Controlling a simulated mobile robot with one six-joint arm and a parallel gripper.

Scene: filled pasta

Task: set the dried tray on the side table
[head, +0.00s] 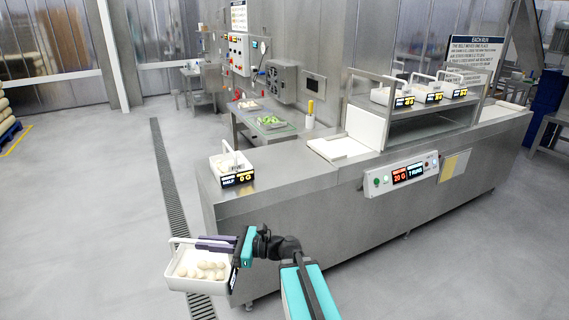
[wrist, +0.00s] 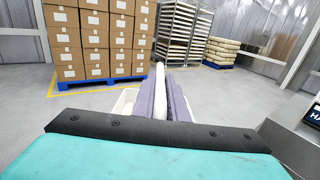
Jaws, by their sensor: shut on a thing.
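A white tray (head: 188,286) with several pale round pieces in it hangs in the air at the lower left of the head view, left of the steel counter's end. My gripper (head: 214,243) is shut on the tray's raised handle. In the wrist view the pale handle bar (wrist: 159,92) lies between the two purple-grey fingers, and the tray's white edge (wrist: 123,103) shows beside them. A small steel table (head: 190,72) stands far back at the left. Another table (head: 556,120) is cut off at the right edge. I cannot tell which is the side table.
A long steel counter (head: 290,225) fills the middle and right. A second white tray (head: 222,164) with a display sits on its near-left end. More trays (head: 425,94) stand on the shelf. Boxes (wrist: 95,40) on a pallet stand beyond. Left floor is open, with a drain (head: 170,180).

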